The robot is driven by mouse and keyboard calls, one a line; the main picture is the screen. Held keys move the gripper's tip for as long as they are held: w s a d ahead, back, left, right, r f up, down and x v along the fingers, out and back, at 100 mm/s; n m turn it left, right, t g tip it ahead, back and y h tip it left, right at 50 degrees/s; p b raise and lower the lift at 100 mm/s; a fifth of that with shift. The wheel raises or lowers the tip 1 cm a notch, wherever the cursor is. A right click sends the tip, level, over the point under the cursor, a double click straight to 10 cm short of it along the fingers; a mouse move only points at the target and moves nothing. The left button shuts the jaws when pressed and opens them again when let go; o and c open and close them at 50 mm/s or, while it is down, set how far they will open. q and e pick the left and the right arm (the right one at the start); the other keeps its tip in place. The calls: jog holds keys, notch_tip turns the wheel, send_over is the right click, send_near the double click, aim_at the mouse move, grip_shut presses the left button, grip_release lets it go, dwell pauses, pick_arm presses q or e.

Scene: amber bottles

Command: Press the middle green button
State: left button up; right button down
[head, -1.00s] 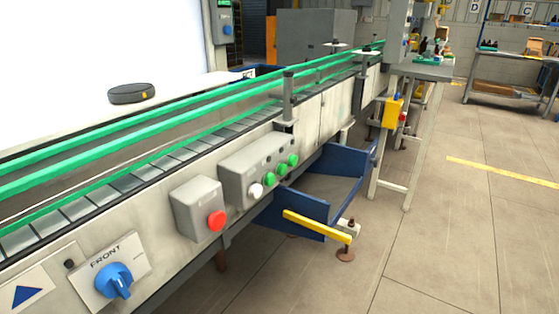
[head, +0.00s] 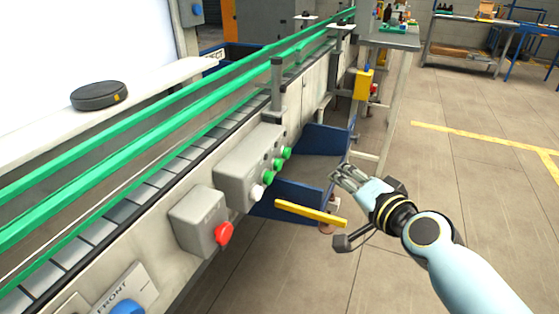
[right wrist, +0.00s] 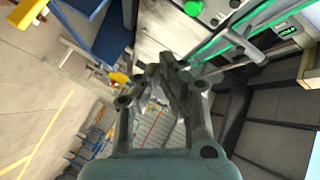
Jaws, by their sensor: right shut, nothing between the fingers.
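The grey control box (head: 236,168) on the conveyor's side carries a white button (head: 257,192) and a row of three green buttons. The middle green button (head: 277,163) sits between the nearer green one (head: 268,177) and the farther one (head: 287,153). My right gripper (head: 338,172) is shut and empty, to the right of the buttons and apart from them. In the right wrist view its fingers (right wrist: 172,65) show up close, and a green button (right wrist: 193,7) shows at the top edge. My left gripper is not in view.
A smaller grey box with a red button (head: 223,233) is nearer along the conveyor. A blue bin (head: 322,139) and a yellow bar (head: 310,213) stick out below the green buttons. Green rails (head: 150,140) run along the belt. The floor at right is clear.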

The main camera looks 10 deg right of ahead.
aim_at(278, 165)
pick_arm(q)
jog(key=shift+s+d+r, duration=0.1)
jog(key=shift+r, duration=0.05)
pick_arm(e)
jog(key=w+a, duration=0.5)
jog(key=a, duration=0.2)
jog(key=shift+a, duration=0.2)
jog(key=shift+f, duration=0.1)
dwell(0.8)
jog(key=shift+a, duration=0.1)
dwell(0.6)
jog(key=shift+w+a, duration=0.2)
jog(key=shift+a, duration=0.05)
